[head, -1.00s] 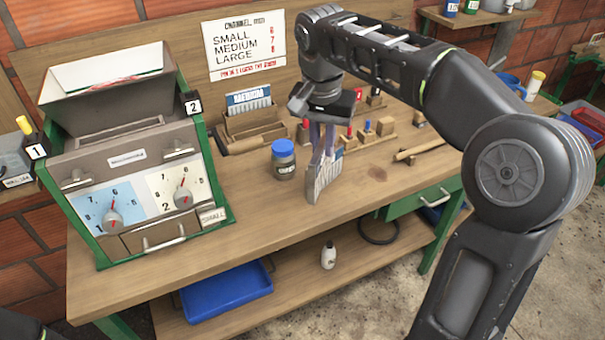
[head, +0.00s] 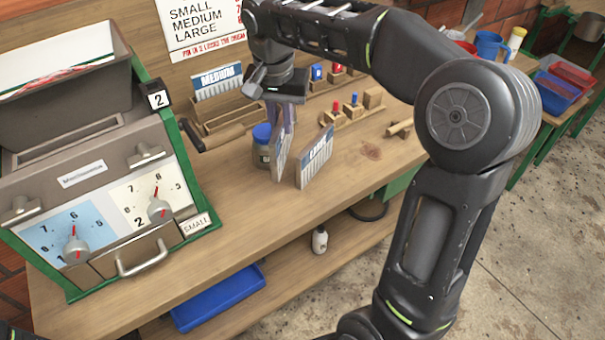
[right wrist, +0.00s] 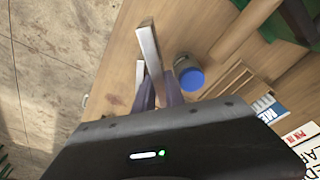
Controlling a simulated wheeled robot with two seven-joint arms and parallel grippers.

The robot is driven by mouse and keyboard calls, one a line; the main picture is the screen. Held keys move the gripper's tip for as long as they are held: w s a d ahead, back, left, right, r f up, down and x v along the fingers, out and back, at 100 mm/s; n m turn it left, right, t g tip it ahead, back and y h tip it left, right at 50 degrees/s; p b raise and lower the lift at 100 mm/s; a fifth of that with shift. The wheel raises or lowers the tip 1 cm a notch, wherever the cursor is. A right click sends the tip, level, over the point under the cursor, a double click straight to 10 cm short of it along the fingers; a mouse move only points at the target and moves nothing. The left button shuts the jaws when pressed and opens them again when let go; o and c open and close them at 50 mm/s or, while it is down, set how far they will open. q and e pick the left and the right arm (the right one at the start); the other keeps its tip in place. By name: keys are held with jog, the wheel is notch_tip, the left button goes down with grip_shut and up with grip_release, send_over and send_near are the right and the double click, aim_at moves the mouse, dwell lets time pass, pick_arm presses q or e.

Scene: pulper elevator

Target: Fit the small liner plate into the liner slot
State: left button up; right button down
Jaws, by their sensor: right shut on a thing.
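My right gripper (head: 284,118) is shut on a thin upright plate (head: 279,160) above the bench, just right of a blue-lidded jar. I cannot read the held plate's label. I take it as the small liner plate. Its narrow edge shows between the fingers (right wrist: 157,92) in the right wrist view (right wrist: 149,45). A plate that seems marked LARGE (head: 315,158) stands close to its right. The machine (head: 95,150) at left bears a SMALL tag (head: 196,226) beside its handled front. I cannot make out the liner slot. My left gripper is not in view.
The blue-lidded jar (head: 262,147) stands just left of the held plate. A MEDIUM plate (head: 217,80) stands in a wooden rack (head: 232,112) behind. Small wooden holders (head: 345,113) line the back. The bench front between machine and plates is clear. A blue tray (head: 218,298) lies on the lower shelf.

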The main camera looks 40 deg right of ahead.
aim_at(283, 157)
jog(key=shift+f, duration=3.15)
jog(key=shift+f+p, duration=0.5)
jog(key=shift+f, duration=1.35)
jog(key=shift+f+b, duration=0.25)
jog(key=shift+b, duration=0.05)
jog(key=c, duration=1.7)
grip_release()
jog(key=shift+r, duration=0.1)
jog(key=r, duration=0.4)
jog(key=s+a+r, duration=0.1)
jog(key=r, duration=0.7)
jog(key=shift+s+a+r, duration=0.1)
jog(key=shift+s+a, duration=0.05)
